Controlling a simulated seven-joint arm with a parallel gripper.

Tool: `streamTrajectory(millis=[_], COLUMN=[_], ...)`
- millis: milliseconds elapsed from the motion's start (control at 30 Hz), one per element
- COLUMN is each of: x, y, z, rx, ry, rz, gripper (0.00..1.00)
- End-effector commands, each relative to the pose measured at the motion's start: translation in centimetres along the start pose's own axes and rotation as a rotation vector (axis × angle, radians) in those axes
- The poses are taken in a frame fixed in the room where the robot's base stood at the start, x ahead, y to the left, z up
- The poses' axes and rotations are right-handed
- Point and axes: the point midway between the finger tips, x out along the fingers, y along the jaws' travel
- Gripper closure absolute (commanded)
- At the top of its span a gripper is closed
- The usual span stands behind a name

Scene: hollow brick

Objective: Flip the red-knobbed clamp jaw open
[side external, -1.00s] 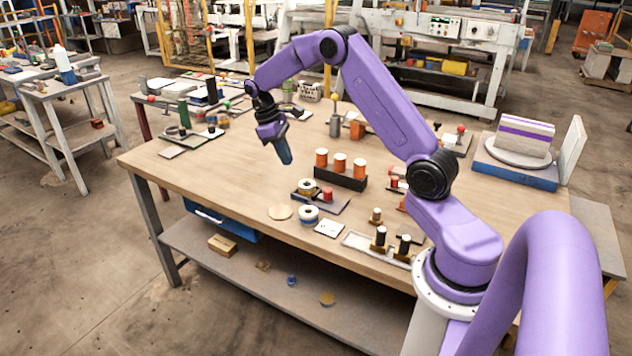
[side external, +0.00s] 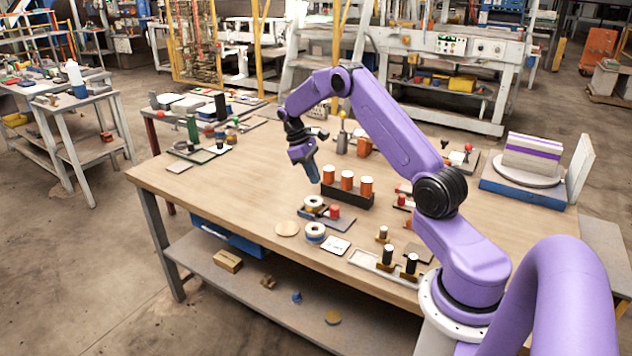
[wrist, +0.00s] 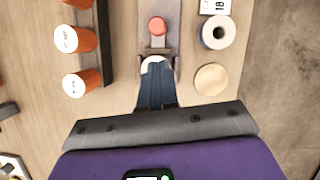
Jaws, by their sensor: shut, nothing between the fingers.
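The clamp's red knob (side external: 334,212) stands on a dark grey plate (side external: 341,224) near the front middle of the bench. In the wrist view the red knob (wrist: 157,25) is at top centre, with a metal piece between it and a pale round part (wrist: 153,66). A spool-like round part (side external: 314,203) sits at the plate's left end in the side view. My gripper (side external: 315,181) points down above that part, left of the knob. In the wrist view my gripper (wrist: 157,80) is shut and empty, and its fingers cover part of the plate and round part. Contact cannot be told.
A dark rack (side external: 348,194) with orange cylinders stands just behind the plate. A white spool (side external: 315,232), a wooden disc (side external: 288,229) and a white card (side external: 336,246) lie in front. The bench's left side is mostly clear.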

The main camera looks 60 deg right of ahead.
Motion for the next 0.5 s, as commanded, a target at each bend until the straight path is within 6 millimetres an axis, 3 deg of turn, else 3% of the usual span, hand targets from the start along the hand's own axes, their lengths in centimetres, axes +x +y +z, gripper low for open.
streamTrajectory(millis=[300, 500], x=[5.5, 7.7], y=[0.0, 0.0], z=[0.1, 0.0], rx=[-0.001, 0.000], ry=[-0.003, -0.001], rz=[-0.001, 0.000], gripper=[1.00, 1.00])
